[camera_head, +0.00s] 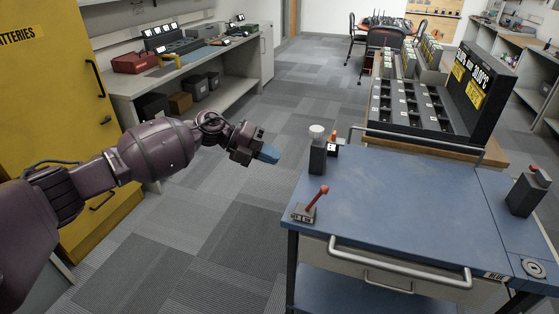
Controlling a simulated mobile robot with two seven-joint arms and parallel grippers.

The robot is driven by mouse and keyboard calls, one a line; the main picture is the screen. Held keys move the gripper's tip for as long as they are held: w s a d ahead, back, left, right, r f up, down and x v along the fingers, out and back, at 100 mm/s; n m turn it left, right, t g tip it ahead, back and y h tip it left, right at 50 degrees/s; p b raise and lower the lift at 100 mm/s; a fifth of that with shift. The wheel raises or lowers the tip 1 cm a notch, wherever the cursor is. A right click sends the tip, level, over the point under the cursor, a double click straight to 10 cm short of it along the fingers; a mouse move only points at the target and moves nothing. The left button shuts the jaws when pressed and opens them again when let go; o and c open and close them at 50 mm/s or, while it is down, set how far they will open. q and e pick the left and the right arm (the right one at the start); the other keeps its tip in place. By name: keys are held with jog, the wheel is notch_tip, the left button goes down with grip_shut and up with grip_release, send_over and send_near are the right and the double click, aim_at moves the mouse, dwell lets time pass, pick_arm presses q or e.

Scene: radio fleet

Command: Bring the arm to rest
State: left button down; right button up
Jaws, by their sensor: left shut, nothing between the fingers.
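My left arm (158,150) comes in from the left and stretches out over the carpet floor. My left gripper (268,155) is at its end, shut and empty, with blue fingertips. It hangs in the air to the left of the blue-topped cart, apart from it in the picture. My right gripper is not in view.
The blue-topped cart (400,200) bears a dark handheld unit (317,157) and a small red lever on a base (307,212). Another dark unit (528,193) stands at right. A yellow cabinet (62,90) is at left. A workbench (130,83) stands behind. Carpet floor (215,215) is clear between.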

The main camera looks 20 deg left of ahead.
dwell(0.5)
pick_arm(q)
jog(key=w+d+r+n+t+h, duration=0.25)
jog(key=d+r+n+t, duration=0.25)
jog(key=r+n+t, duration=0.3)
jog(key=s+a+f+n+t+y, duration=0.3)
jog(key=s+f+n+y, duration=0.35)
jog(key=f+n, duration=0.35)
jog(key=s+a+f+n+t+y, duration=0.3)
jog(key=s+a+f+n+y, duration=0.15)
jog(key=s+f+n, duration=0.45)
jog(key=s+a+f+n+g+y, duration=0.2)
jog(key=s+f+n, duration=0.1)
jog(key=s+f, duration=0.5)
jog(key=s+a+f+n+g+y, duration=0.2)
jog(key=s+f, duration=0.6)
jog(key=s, duration=0.6)
jog(key=shift+s+a+f+n+g+y, duration=0.25)
jog(key=shift+a+n+g+y, duration=0.2)
jog(key=shift+n, duration=0.55)
jog(key=shift+w+d, duration=0.15)
jog(key=shift+w, duration=0.05)
